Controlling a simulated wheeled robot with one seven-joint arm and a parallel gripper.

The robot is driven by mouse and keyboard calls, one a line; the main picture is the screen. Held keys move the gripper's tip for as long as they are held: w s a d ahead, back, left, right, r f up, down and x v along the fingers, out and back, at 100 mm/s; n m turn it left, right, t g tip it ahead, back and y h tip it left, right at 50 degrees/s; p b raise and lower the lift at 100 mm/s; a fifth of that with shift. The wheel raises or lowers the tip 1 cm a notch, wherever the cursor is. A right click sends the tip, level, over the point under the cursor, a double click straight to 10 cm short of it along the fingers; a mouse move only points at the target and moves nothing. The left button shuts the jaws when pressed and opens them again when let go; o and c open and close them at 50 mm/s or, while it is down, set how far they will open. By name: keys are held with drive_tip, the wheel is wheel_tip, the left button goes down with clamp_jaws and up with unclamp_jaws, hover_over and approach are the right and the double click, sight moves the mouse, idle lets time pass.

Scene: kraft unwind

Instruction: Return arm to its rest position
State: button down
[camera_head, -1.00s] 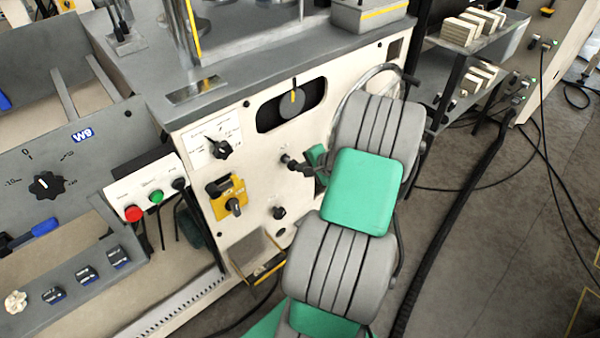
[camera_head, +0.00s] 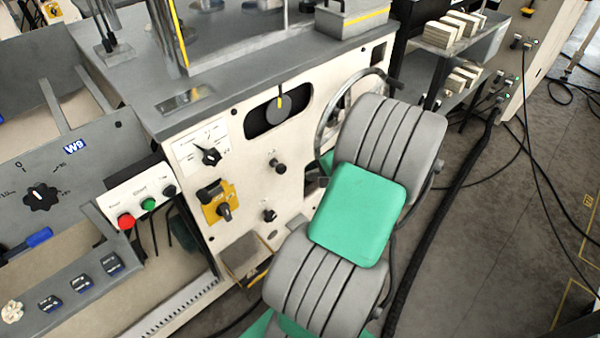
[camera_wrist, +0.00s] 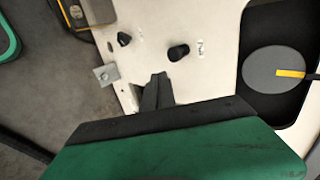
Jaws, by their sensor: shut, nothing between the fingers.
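My arm, grey with green panels, stands in front of the right part of the cream machine panel (camera_head: 250,190) in the head view. My gripper is mostly hidden behind the arm there. In the wrist view my gripper (camera_wrist: 156,90) shows as dark fingers held together past its green body, with nothing between them. The fingers point at the cream panel, below a black knob (camera_wrist: 178,52) in the picture. I cannot tell the exact gap, but no grip on any part shows.
The panel carries a round grey dial (camera_head: 279,110), a yellow switch (camera_head: 219,202) and black knobs (camera_head: 210,156). A handwheel (camera_head: 330,118) sits close behind my arm. A button box (camera_head: 140,203) is at left. A black cable (camera_head: 455,210) runs along the floor at right.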

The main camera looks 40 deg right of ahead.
drive_tip(key=w+a+r+n+g+y+p, duration=0.1)
drive_tip(key=w+a+r+n+g+p, duration=0.2)
drive_tip(key=a+r, duration=0.4)
drive_tip(key=w+a+r+n+g+y+p, duration=0.15)
drive_tip(key=a+r+n+p, duration=0.3)
drive_tip(key=a, duration=0.45)
drive_tip(key=s+a+r+n+g+h+p, duration=0.1)
drive_tip(key=s+a+r+n+p, duration=0.2)
drive_tip(key=a+r+n, duration=0.2)
drive_tip(key=s+a+r+n+g+h+p, duration=0.1)
drive_tip(key=s+a+r+n+p, duration=0.2)
drive_tip(key=a+r, duration=0.6)
drive_tip(key=s+a+n, duration=0.1)
drive_tip(key=a+n, duration=0.1)
drive_tip(key=a, duration=0.2)
drive_tip(key=shift+s+r+n, duration=0.15)
drive_tip(key=shift+r+n, duration=0.1)
drive_tip(key=shift+n, duration=0.1)
drive_tip(key=shift+a+h, duration=0.1)
drive_tip(key=shift+h, duration=0.15)
